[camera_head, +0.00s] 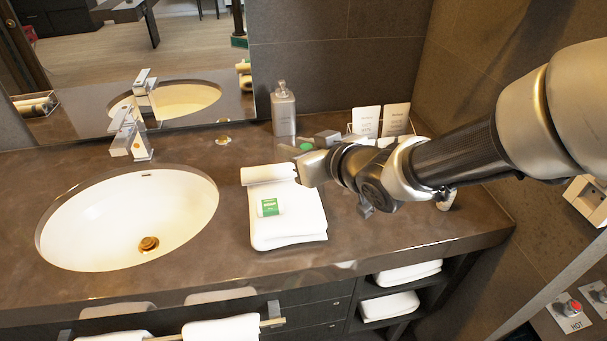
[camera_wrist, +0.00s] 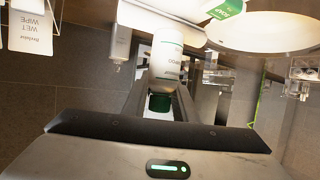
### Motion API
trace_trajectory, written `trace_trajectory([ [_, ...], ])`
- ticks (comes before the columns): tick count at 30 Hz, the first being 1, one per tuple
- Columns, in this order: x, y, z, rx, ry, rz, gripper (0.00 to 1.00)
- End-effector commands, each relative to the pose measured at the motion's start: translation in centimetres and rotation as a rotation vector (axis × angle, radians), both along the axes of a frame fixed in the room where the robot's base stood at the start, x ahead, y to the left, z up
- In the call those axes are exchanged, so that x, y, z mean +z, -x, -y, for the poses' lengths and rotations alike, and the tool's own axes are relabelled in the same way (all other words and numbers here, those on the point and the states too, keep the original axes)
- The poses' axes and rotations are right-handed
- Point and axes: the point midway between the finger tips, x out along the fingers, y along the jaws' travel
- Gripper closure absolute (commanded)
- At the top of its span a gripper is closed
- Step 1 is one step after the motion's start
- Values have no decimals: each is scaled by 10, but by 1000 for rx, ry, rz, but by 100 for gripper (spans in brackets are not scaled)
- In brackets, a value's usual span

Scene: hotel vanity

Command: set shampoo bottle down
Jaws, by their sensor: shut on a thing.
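The shampoo bottle is white with a green cap. In the wrist view the bottle (camera_wrist: 166,60) is between the two fingers of my gripper (camera_wrist: 160,95), with its cap (camera_wrist: 159,103) nearest the palm. This view is turned over, so the counter side is at the top. In the head view my gripper (camera_head: 310,165) is over the counter beside the right edge of the folded towel (camera_head: 290,228). It hides most of the bottle there; a small green spot (camera_head: 305,147) beside the fingers looks like the cap. I cannot tell whether the bottle's base touches the counter.
A green-and-white packet (camera_head: 270,206) lies on the towel. A grey dispenser (camera_head: 284,110) stands behind, with two cards (camera_head: 382,120) to its right. The sink (camera_head: 125,215) and faucet (camera_head: 132,140) are at left. Bare counter (camera_head: 400,235) shows right of the towel.

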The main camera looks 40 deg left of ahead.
Motion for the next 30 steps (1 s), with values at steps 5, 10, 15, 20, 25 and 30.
trace_trajectory([
  [5, -30, 0, 0, 0, 1, -1, 96],
  [10, -42, 0, 0, 0, 1, -1, 96],
  [15, -67, 0, 0, -2, 1, -3, 96],
  [20, -69, -1, 0, -1, 0, 2, 96],
  [25, -71, -1, 0, -1, 0, 2, 96],
  [30, -73, -1, 1, -2, 0, 1, 63],
])
